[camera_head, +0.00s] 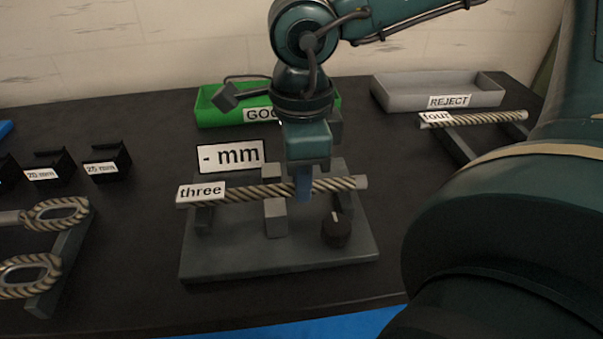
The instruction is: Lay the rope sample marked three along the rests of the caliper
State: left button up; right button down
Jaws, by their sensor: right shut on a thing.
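The rope sample marked three (240,195) is a striped rope rod with a white label at its left end. It lies level across the top of the caliper (290,256), a grey base with upright rests, a middle block and a dark knob. My right gripper (303,190) points down and is shut on the rope right of its middle. Whether the rope touches the rests or hangs just above them I cannot tell. A sign reading "- mm" (231,156) stands behind the rope. My left gripper is not in view.
A green GOOD tray (215,113) stands behind the caliper. A grey REJECT tray (440,90) is at back right. The rope marked four (485,118) lies on a rack at right. Looped ropes (57,214) and small black labelled holders (107,160) are at left.

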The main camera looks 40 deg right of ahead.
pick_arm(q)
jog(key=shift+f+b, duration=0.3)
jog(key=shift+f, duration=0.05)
pick_arm(e)
jog(key=shift+f, duration=0.3)
jog(key=c, duration=1.2)
grip_release()
jog(key=shift+c, duration=0.2)
jog(key=shift+w+r, duration=0.1)
jog(key=shift+r, duration=0.45)
pick_arm(q)
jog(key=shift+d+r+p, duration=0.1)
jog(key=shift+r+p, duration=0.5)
jog(key=shift+p, duration=0.4)
pick_arm(e)
notch_tip(320, 180, up, 12)
